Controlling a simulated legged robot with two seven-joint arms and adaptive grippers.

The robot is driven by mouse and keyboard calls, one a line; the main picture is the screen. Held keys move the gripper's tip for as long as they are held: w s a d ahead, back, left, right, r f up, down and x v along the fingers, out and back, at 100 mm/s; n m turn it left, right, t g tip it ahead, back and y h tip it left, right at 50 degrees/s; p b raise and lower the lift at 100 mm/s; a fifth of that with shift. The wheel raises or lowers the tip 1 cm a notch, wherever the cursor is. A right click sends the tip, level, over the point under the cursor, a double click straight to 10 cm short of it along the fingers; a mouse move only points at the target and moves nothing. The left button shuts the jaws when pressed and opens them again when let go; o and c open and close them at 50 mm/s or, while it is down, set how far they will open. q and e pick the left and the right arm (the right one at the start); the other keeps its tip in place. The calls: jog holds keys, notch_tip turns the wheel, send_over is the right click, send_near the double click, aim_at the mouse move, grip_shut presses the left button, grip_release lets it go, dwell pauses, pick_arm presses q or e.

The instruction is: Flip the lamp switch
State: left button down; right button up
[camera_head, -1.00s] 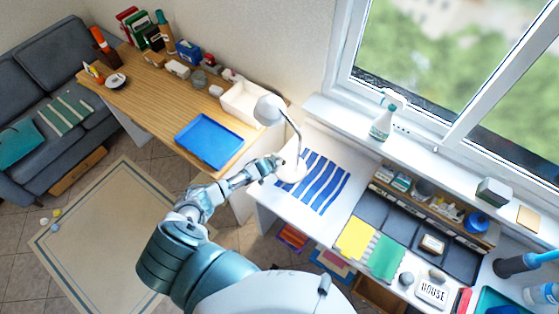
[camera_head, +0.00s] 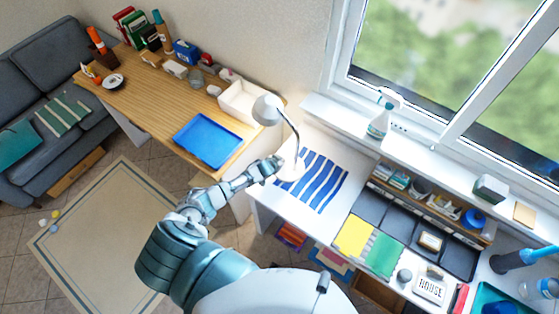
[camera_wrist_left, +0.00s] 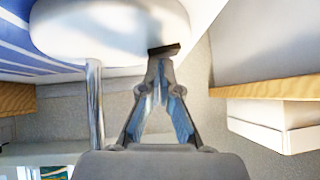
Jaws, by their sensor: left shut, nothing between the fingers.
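A white desk lamp (camera_head: 267,109) with a bent neck stands on the white desk at the left end of the striped cloth. Its round white base (camera_head: 293,171) also fills the upper part of the left wrist view (camera_wrist_left: 95,30). A small dark switch (camera_wrist_left: 164,49) sits at the base's edge there. My left gripper (camera_head: 277,163) is at the base's near-left side. In the left wrist view its fingers (camera_wrist_left: 161,64) are shut and empty, with the tips at the switch. I cannot tell whether they touch it. My right gripper does not show.
A blue tray (camera_head: 208,140) and a white bin (camera_head: 240,100) stand on the wooden desk to the left. A blue-striped cloth (camera_head: 320,180) lies beside the lamp base. A spray bottle (camera_head: 379,124) stands on the windowsill. Dark trays (camera_head: 398,230) are further right.

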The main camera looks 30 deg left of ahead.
pick_arm(q)
jog(key=r+p, duration=0.2)
jog(key=r, duration=0.1)
jog(key=r+p, duration=0.1)
jog(key=shift+a+r, duration=0.25)
jog(key=shift+r, duration=0.05)
jog(key=a+v, duration=0.2)
jog(key=v, duration=0.7)
jog(key=shift+s, duration=0.25)
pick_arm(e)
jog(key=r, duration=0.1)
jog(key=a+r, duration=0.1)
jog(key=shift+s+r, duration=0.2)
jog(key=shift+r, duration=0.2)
pick_arm(q)
jog(key=shift+d+f, duration=0.1)
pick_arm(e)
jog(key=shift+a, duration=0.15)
